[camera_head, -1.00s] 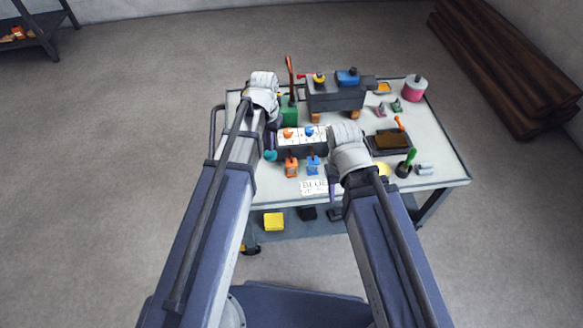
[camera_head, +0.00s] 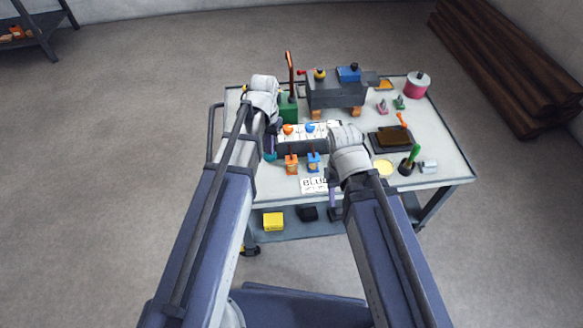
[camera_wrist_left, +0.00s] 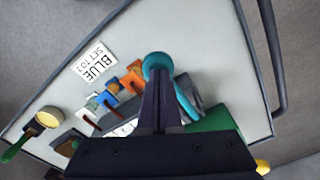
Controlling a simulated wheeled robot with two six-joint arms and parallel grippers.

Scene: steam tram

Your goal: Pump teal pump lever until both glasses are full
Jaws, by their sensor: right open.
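The teal pump lever's round knob (camera_head: 270,156) stands at the left end of a grey box with a white top (camera_head: 305,133) on the cart. In the left wrist view the knob (camera_wrist_left: 157,62) is just beyond my left gripper's fingertips (camera_wrist_left: 159,78), and the teal shaft (camera_wrist_left: 187,106) runs to their right. The left fingers are close together; I cannot tell whether part of the knob is between them. In the head view my left gripper (camera_head: 271,142) is partly hidden by its wrist.
An orange piece (camera_head: 291,165) and a blue piece (camera_head: 313,161) stand before the box, near a "BLUE SET TO 2" card (camera_head: 314,185). Behind are a green block (camera_head: 289,108) with a red lever and a dark grey machine (camera_head: 336,93).

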